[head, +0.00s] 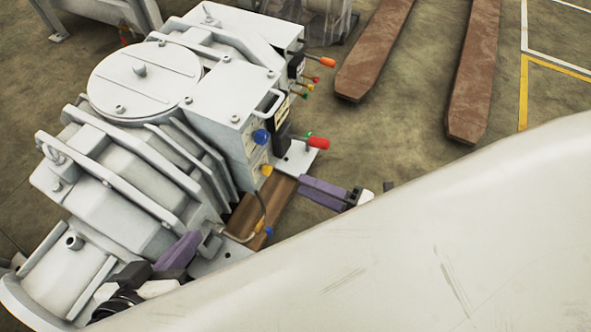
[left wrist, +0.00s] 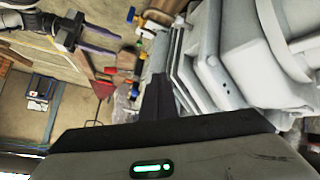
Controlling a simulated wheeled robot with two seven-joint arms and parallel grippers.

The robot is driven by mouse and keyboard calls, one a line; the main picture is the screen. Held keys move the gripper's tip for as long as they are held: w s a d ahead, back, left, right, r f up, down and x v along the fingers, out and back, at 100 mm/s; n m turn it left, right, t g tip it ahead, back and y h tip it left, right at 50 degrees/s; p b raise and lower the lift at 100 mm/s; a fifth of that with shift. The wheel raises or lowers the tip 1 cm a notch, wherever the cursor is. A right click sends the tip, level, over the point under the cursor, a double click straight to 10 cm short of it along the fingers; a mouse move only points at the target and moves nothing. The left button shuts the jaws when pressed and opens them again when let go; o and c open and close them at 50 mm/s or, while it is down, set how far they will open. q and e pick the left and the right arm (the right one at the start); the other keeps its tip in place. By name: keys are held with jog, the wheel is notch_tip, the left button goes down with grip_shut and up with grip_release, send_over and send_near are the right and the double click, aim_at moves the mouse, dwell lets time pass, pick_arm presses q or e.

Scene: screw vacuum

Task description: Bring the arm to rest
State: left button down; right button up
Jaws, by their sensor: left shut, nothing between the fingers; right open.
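The white screw vacuum machine (head: 140,170), with a round lid and ribbed body, fills the left half of the head view. It also shows at the right of the left wrist view (left wrist: 255,60). My left gripper (head: 184,245), with purple fingers, is low in the head view, in front of the machine's near side. It is shut and empty, and in the left wrist view its fingers (left wrist: 156,95) are dark and together. My right gripper (head: 303,188) is open and empty beside the machine's coloured fittings. It also shows at the upper left of the left wrist view (left wrist: 100,42).
Blue, yellow, red and orange fittings (head: 318,143) stick out from the machine's panel. A brown block (head: 247,215) lies along its side. Two rusty forks (head: 375,50) rest on the floor behind. A large pale surface hides the lower right of the head view.

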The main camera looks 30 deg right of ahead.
jog(key=shift+s+d, duration=0.2)
jog(key=shift+s, duration=0.1)
